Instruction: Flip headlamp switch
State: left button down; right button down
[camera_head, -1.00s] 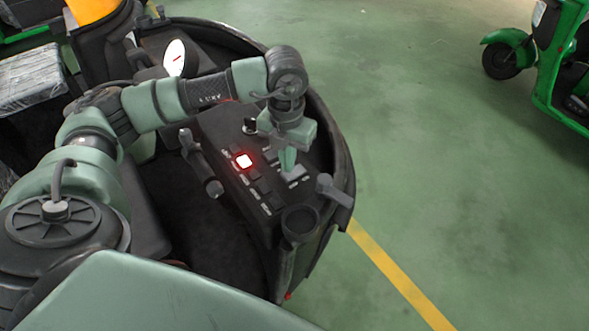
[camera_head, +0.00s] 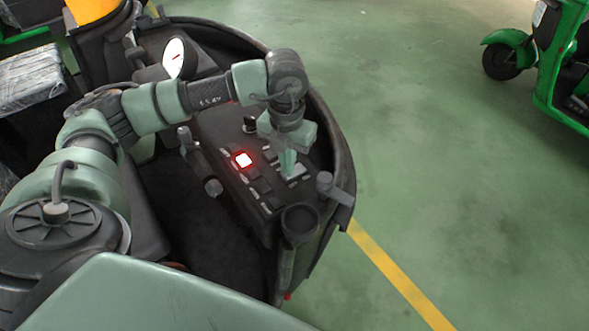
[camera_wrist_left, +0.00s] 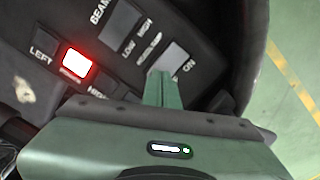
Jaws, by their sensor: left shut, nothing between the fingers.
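The headlamp switch (camera_wrist_left: 175,56) is a light grey rocker on the black dash panel, with HEADLAMP and ON lettering beside it in the left wrist view. In the head view this light grey rocker (camera_head: 297,172) sits near the panel's right side. My left gripper (camera_head: 288,163) is shut and empty, its green fingers pointing down at the rocker. In the left wrist view the shut fingertips (camera_wrist_left: 162,75) lie at the rocker's near edge, covering part of it. I cannot tell whether they touch it. My right gripper does not show.
A red-lit button (camera_head: 243,160) glows left of the rocker, among several dark switches. A grey lever (camera_head: 335,188) and a round cup-like holder (camera_head: 300,222) stand at the panel's near right.

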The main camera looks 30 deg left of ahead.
pick_arm(q)
jog(key=shift+f+b, duration=0.4)
jog(key=shift+f, duration=0.05)
jog(key=shift+r, duration=0.15)
jog(key=shift+w+r+p, duration=0.1)
jog(key=shift+r+p, duration=0.6)
jog(key=shift+r, duration=0.2)
jog(key=shift+r+p, duration=1.35)
jog(key=shift+r, duration=1.15)
jog(key=shift+f, duration=0.1)
